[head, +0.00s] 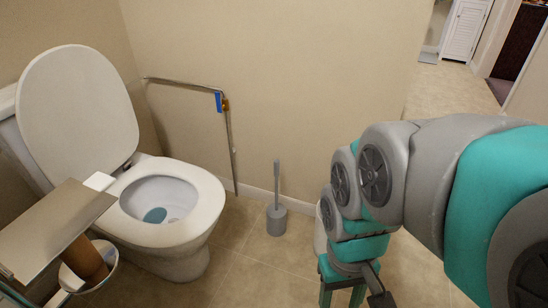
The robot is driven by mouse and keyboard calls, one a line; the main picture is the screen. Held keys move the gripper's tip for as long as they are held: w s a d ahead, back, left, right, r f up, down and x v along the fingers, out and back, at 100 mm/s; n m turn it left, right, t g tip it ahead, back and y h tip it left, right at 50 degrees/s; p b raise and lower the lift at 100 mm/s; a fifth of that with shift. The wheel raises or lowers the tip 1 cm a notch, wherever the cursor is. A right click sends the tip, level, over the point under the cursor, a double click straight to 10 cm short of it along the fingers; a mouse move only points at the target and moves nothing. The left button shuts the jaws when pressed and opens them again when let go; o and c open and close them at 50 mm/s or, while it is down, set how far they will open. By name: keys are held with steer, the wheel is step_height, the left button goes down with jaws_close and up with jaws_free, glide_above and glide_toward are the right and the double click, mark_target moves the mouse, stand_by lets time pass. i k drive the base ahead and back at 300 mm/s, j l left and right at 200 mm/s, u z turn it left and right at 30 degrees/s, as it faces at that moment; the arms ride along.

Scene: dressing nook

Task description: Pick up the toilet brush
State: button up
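The toilet brush (277,188) stands upright in a round grey holder (276,220) on the tiled floor near the back wall, right of the toilet. Its thin grey handle sticks up out of the holder; the brush head is hidden inside. My grey and teal arm reaches in from the right. My gripper (343,291) points down at the lower middle of the head view, to the right of the brush and nearer to me, apart from it. The fingertips are cut off by the bottom edge, so I cannot tell whether it is open.
The white toilet (180,236) with its lid up stands at left. A metal grab rail (185,86) is on the wall behind it.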

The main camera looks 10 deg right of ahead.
mark_target(276, 211)
steer(key=i+l+z, duration=0.15)
steer(key=z, duration=0.3)
steer(key=i+l+z, duration=0.1)
steer(key=z, duration=0.3)
steer(key=i+j, duration=0.05)
steer(key=i, duration=0.05)
